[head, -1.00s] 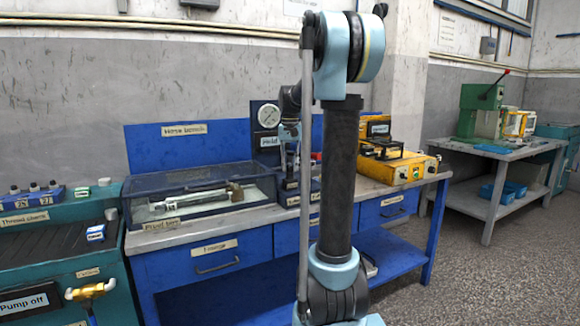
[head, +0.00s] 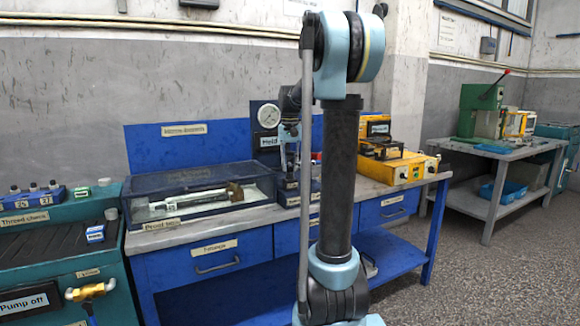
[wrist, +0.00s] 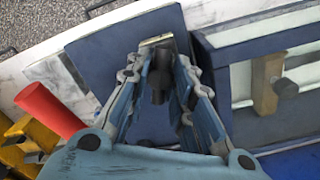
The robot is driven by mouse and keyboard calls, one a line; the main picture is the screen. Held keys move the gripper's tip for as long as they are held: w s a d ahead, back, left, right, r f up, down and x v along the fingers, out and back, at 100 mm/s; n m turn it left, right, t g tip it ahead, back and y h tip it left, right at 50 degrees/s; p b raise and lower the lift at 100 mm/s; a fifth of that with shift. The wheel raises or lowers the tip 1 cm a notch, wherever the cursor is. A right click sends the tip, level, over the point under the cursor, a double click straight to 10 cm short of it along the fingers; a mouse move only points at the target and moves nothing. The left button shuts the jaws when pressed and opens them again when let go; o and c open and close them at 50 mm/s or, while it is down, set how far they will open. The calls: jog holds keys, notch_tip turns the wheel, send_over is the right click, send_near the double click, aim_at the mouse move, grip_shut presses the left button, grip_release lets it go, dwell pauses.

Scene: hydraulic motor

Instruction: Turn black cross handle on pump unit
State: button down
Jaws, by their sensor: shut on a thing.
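The blue pump unit stands on the bench behind my arm in the head view, with a round white gauge (head: 269,115) on its back panel. In the wrist view its dark blue surface (wrist: 95,55) lies under my gripper. The black cross handle (wrist: 160,85) shows as a dark post between the fingers, its arms mostly hidden. My gripper (wrist: 160,68) is shut on it, with a finger on either side. In the head view, my arm hides most of the gripper and the handle.
A glass-lidded case (head: 195,198) with a metal part stands left of the pump unit. A yellow unit (head: 405,168) stands to its right. A red cylinder (wrist: 48,108) is close to the left finger in the wrist view. A teal cabinet (head: 65,245) is at far left.

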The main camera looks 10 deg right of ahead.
aim_at(290, 164)
jog(key=c, duration=1.3)
grip_release()
jog(key=shift+c, duration=0.2)
notch_tip(290, 164, up, 12)
jog(key=shift+f, duration=0.1)
